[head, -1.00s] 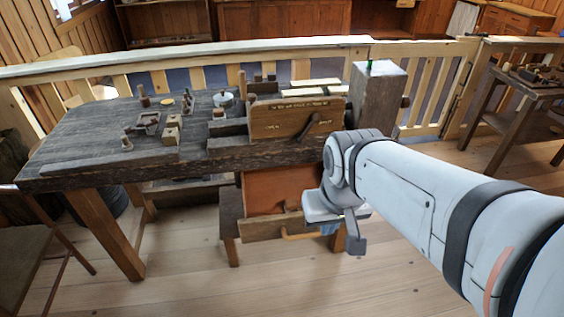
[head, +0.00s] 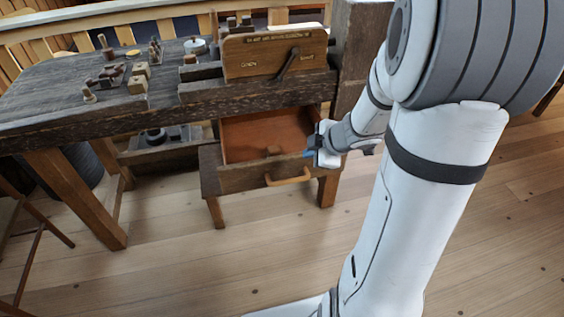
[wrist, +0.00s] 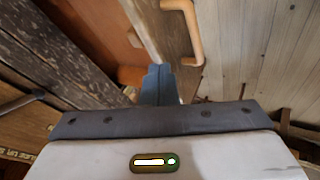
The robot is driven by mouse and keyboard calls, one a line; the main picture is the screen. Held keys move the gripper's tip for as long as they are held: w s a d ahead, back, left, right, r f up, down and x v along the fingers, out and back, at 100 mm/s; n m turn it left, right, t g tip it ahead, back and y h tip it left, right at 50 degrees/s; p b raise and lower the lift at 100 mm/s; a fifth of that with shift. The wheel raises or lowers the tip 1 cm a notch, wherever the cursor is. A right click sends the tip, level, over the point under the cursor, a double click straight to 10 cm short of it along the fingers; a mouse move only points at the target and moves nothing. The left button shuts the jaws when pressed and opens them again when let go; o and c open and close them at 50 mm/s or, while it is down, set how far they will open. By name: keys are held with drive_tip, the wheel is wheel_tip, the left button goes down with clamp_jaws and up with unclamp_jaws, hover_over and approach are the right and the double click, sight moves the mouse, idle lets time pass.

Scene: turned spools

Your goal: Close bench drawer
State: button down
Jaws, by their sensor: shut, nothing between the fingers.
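The bench drawer (head: 238,179) stands pulled out under the bench, its reddish inside showing from above in the head view. Its pale wooden handle (head: 288,178) is on the front panel. The handle also shows at the top of the wrist view (wrist: 190,40), beside the brown drawer front (wrist: 165,32). My gripper (head: 311,154) is shut and empty at the right end of the drawer front, away from the handle. Its blue-grey fingers (wrist: 158,84) point at the drawer front's edge in the wrist view. I cannot tell whether they touch it.
The dark workbench (head: 130,105) holds small tools and several turned pieces. A wooden board (head: 275,55) with a dark lever stands above the drawer. A small brown block (head: 273,150) shows inside the drawer. The plank floor (head: 200,265) in front is clear.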

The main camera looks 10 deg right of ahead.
sight(291, 172)
drive_tip(key=shift+n+g+y, duration=0.5)
drive_tip(key=b+x, duration=0.1)
drive_tip(key=x, duration=0.2)
drive_tip(key=s+b+x, duration=0.1)
drive_tip(key=b+x, duration=0.1)
drive_tip(key=x, duration=0.2)
drive_tip(key=s+f+b+x, duration=0.1)
drive_tip(key=b+x, duration=0.1)
drive_tip(key=x, duration=0.1)
drive_tip(key=shift+a+f, duration=0.25)
drive_tip(key=shift+f, duration=0.05)
drive_tip(key=shift+w+a+f+b, duration=0.2)
drive_tip(key=shift+w+f+b, duration=0.05)
drive_tip(key=shift+w+b, duration=0.05)
